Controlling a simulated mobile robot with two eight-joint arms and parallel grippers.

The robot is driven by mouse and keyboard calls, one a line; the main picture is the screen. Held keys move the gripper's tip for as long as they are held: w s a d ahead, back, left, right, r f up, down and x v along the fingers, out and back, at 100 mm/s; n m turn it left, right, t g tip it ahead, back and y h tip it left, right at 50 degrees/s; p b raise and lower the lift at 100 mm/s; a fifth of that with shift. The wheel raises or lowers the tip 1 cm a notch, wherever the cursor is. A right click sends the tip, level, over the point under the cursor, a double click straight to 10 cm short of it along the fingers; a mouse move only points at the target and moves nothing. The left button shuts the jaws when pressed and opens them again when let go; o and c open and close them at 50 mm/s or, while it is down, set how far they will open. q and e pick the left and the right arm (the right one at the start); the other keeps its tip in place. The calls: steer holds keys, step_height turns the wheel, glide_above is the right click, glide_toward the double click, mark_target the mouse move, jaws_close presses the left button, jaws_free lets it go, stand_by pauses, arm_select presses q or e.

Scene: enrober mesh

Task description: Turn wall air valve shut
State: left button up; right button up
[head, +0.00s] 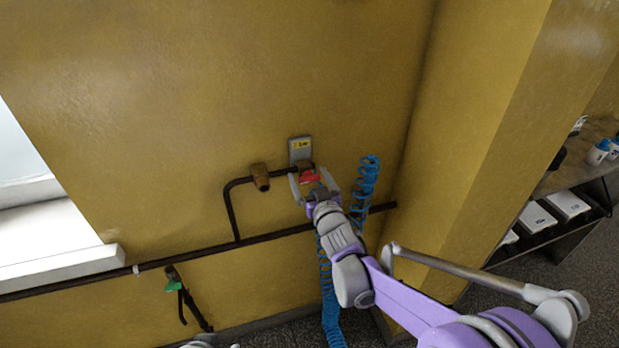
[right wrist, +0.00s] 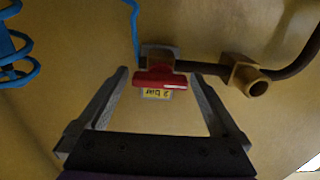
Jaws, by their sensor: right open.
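The air valve's red handle (head: 310,178) is on the yellow wall, at the end of a dark pipe below a grey plate with a yellow label. In the right wrist view the red handle (right wrist: 160,79) lies crosswise, roughly in line with the pipe. My right gripper (head: 312,184) is open in front of the valve. In the right wrist view its fingertips (right wrist: 159,75) flank the handle's two ends, with small gaps showing; I cannot tell how deep the handle sits between them. A grey part at the head view's bottom edge may be my left arm; its jaws do not show clearly.
A brass fitting (head: 261,177) sits on the pipe (head: 230,205) left of the valve. A coiled blue hose (head: 366,180) hangs close to my right gripper. A green-handled valve (head: 173,285) is lower left. A wall corner and shelves (head: 548,215) stand to the right.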

steer(key=shift+c, duration=0.3)
steer(key=c, duration=1.2)
steer(key=shift+c, duration=0.2)
steer(key=shift+n, duration=0.3)
steer(key=n, duration=0.3)
steer(key=shift+a, duration=0.1)
steer(key=n, duration=0.5)
steer(key=shift+s, duration=0.1)
steer(key=n+p, duration=0.1)
steer(key=n, duration=0.3)
steer(key=shift+a+f, duration=0.1)
steer(key=n+p, duration=0.1)
steer(key=n, duration=0.4)
steer(key=shift+f, duration=0.15)
steer(key=shift+n, duration=0.3)
